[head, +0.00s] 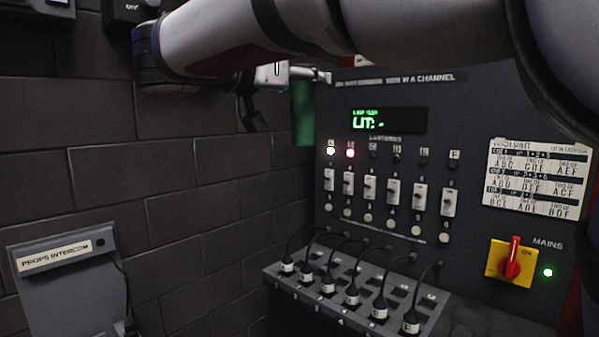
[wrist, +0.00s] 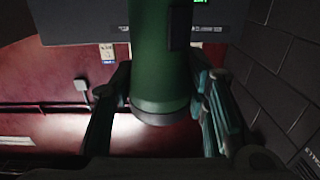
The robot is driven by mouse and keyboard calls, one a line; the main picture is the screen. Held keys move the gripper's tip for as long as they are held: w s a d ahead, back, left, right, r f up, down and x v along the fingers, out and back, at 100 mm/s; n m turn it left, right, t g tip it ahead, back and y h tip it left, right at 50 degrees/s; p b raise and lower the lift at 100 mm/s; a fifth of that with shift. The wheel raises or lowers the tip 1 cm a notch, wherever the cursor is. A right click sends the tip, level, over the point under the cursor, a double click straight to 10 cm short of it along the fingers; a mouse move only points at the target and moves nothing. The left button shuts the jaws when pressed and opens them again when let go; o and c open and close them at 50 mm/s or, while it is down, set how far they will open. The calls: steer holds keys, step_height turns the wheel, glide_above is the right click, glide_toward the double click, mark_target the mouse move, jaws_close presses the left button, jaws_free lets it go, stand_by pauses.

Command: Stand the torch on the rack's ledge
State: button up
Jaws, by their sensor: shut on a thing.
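The torch is a dark green cylinder (wrist: 160,60) in the wrist view, with a wide dark rim at its lower end. My gripper (wrist: 162,108) has a finger on each side of it and is shut on it. In the head view the torch (head: 303,115) is a green upright strip at the rack's left edge, its upper part hidden by my gripper (head: 300,78). The rack (head: 470,115) is a dark grey panel with a lit display, switches and lamps. A sloped ledge (head: 455,312) with several plugged cables juts from its foot. I cannot tell the torch's depth against the rack.
A yellow and red mains switch (head: 511,262) and a printed card (head: 537,178) are on the rack's right side. A props intercom box (head: 70,285) stands at the lower left by the dark block wall (head: 170,190). My arm crosses the top of the head view.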

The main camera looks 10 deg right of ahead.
steer(key=w+d+f+m+g+h+b, duration=0.2)
steer(key=w+d+f+m+g+b, duration=0.3)
steer(key=d+f, duration=0.7)
steer(key=w+d+f+m+g+h+b, duration=0.1)
steer(key=d+f+m+g+h, duration=0.25)
steer(key=d+f+g, duration=0.9)
steer(key=s+d+f+m+g+y+b, duration=0.25)
steer(key=s+d+f, duration=0.2)
steer(key=d, duration=0.45)
steer(key=s+d+f+m+g+y+b, duration=0.15)
steer(key=s+d+f+m, duration=0.3)
steer(key=d, duration=0.45)
steer(key=s+d+f+m+g+y+b, duration=0.25)
steer(key=s+d+f, duration=0.2)
steer(key=d, duration=0.55)
step_height(320, 180, down, 9)
steer(key=s+g, duration=0.1)
steer(key=shift+h+b, duration=0.3)
steer(key=shift+b, duration=0.05)
steer(key=shift+a+f, duration=0.15)
steer(key=shift+f, duration=0.1)
steer(key=o, duration=1.3)
steer(key=shift+o, duration=0.2)
